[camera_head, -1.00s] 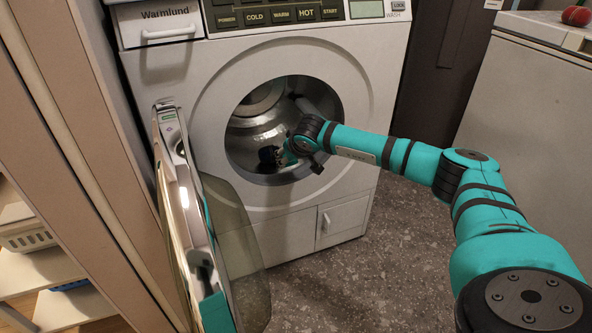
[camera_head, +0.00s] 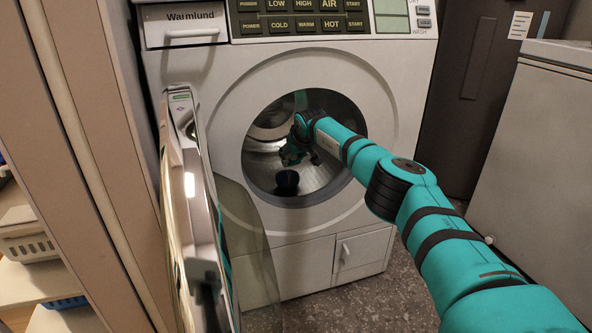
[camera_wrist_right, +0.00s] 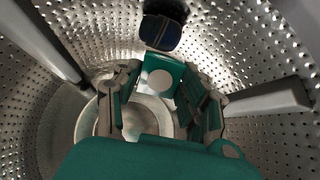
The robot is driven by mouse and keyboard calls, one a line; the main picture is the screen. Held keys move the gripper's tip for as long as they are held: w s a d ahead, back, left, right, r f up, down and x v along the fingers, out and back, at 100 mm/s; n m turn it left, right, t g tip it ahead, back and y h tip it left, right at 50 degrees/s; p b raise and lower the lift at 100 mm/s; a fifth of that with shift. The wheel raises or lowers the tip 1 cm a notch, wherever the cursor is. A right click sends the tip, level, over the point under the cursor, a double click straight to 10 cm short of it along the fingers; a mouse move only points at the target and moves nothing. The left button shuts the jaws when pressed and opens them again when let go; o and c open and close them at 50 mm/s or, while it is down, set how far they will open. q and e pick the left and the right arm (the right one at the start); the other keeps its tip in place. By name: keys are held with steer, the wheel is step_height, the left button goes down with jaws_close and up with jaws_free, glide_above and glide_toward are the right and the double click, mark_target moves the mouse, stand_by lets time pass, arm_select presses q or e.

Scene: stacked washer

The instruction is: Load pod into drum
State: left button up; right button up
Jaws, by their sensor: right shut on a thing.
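The pod is a small dark blue, rounded piece. It shows low inside the washer drum (camera_head: 324,172) in the head view, as the pod (camera_head: 287,181), and at the top of the right wrist view (camera_wrist_right: 162,33). My right gripper (camera_head: 291,158) is inside the drum, angled down, with the pod just beyond its fingertips. In the right wrist view my gripper (camera_wrist_right: 164,70) is shut on the pod at its tips. The exact contact is hard to see. My left gripper is not in view.
The washer door (camera_head: 196,215) stands open on the left. My right arm passes through the round opening from the right, close to its rim (camera_head: 235,135). Pale ribs (camera_wrist_right: 268,99) stick out from the perforated drum wall. A white cabinet (camera_head: 535,150) stands at the right.

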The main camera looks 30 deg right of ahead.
steer(key=shift+w+d+r, duration=0.1)
steer(key=shift+w+r, duration=0.05)
steer(key=shift+r, duration=0.05)
steer(key=o, duration=1)
steer(key=shift+c, duration=0.2)
steer(key=v, duration=1.2)
